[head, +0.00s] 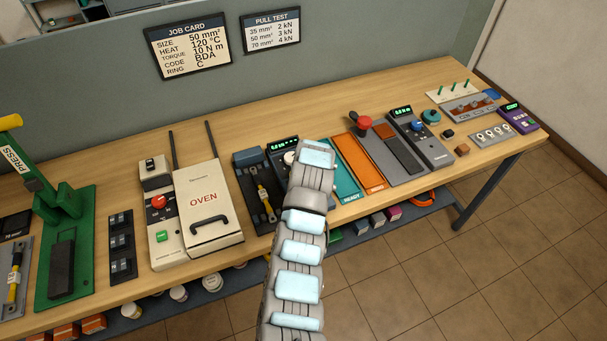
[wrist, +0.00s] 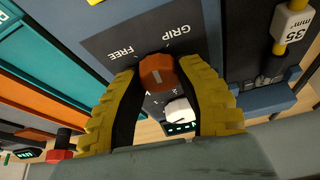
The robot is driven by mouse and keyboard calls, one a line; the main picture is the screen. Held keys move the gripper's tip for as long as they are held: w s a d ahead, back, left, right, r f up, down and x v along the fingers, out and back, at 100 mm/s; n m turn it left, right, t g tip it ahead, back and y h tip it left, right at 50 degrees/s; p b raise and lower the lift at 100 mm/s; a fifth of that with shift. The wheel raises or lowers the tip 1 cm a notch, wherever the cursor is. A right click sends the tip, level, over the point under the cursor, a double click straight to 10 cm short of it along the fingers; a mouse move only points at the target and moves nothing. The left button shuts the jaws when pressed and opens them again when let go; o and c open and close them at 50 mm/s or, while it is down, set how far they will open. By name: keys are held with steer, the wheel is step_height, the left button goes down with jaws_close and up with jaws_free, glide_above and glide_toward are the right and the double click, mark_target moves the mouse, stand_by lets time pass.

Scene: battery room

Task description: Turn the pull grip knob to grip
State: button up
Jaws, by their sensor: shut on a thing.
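The pull grip knob (wrist: 158,77) is orange-brown and stands on a dark panel (wrist: 118,42) marked FREE and GRIP. In the wrist view, FREE is on the left and GRIP on the right, both upside down. My gripper (wrist: 157,66) has its two yellow fingers on either side of the knob and is shut on it. A small pale mark shows on the knob, but I cannot tell which word it points to. In the head view my arm hides the knob and fingers; the pull tester's display (head: 284,143) shows beside my wrist.
A white knob (wrist: 177,110) and a lit display lie close to the fingers. A yellow-and-white 35 mm piece (wrist: 290,25) lies at the right. The teal READY tray (head: 345,180) and orange tray (head: 357,162) are right of my arm; the oven (head: 207,205) is left.

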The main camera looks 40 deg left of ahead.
steer(key=m+t+h+p, duration=0.1)
steer(key=m, duration=0.2)
steer(key=shift+s+m, duration=0.1)
steer(key=shift+m, duration=0.2)
steer(key=shift+f+m+t+h+b, duration=0.1)
steer(key=shift+m+t+h+b, duration=0.2)
steer(key=shift+m, duration=0.7)
steer(key=shift+m+t+h+b, duration=0.15)
steer(key=shift+m+h, duration=0.25)
steer(key=shift+m, duration=0.6)
steer(key=o, duration=1.2)
steer(key=shift+r, duration=0.25)
steer(key=shift+r, duration=0.2)
steer(key=v, duration=1.1)
